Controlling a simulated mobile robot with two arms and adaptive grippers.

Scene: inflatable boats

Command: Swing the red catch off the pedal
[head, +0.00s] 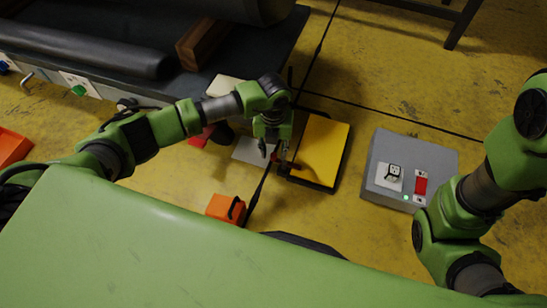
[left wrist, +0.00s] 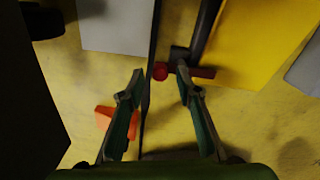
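The yellow pedal (head: 325,147) lies on the floor in a dark frame, right of my left gripper. It also shows in the left wrist view (left wrist: 245,40). The red catch (left wrist: 202,72) is a short dark-red bar by a dark bracket at the pedal's left edge, with a round red knob (left wrist: 160,72) at its left end. My left gripper (head: 275,157) points down beside that edge. In the left wrist view its fingers (left wrist: 160,78) are apart, with the knob between the tips in the picture; contact cannot be told. My right arm shows, but its gripper does not.
A grey box (head: 380,150) with a socket and red switch stands right of the pedal. An orange block (head: 224,208) lies front left on the floor. A pale plate (head: 247,153) lies left of the gripper. A dark cable or strap (head: 258,190) runs below the gripper.

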